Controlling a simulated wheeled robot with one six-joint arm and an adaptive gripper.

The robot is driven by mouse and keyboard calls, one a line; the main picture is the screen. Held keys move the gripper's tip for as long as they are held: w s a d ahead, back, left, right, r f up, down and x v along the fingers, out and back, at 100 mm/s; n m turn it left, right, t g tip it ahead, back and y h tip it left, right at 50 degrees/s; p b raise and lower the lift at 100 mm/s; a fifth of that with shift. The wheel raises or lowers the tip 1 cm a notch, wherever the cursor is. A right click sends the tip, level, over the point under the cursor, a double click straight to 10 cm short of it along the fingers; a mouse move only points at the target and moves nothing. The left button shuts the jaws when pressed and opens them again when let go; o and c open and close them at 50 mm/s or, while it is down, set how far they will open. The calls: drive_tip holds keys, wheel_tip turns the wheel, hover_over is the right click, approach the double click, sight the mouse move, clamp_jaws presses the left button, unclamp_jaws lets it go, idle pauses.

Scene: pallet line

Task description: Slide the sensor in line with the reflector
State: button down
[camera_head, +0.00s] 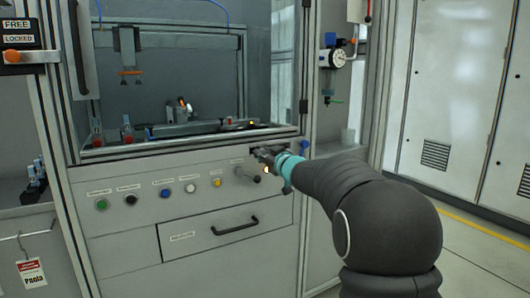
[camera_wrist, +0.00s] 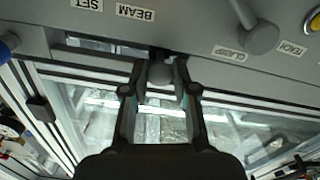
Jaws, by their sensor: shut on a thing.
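My gripper (camera_head: 266,154) is at the upper right of the grey front panel (camera_head: 130,240). In the wrist view my gripper (camera_wrist: 160,70) is shut on a dark rounded knob (camera_wrist: 160,75), with one finger on each side. The knob sits at a slot (camera_wrist: 100,44) in the panel, beside labels reading BEAM and SET, which appear upside down. The knob is hidden by my gripper in the head view. I cannot make out which part is the sensor head or the reflector.
Several more buttons line the panel to the left. A drawer with a black handle (camera_head: 235,225) is below. A glazed cell window (camera_head: 200,60) is above.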

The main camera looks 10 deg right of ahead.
drive_tip(key=c, duration=0.9)
unclamp_jaws()
drive_tip(key=v, duration=1.2)
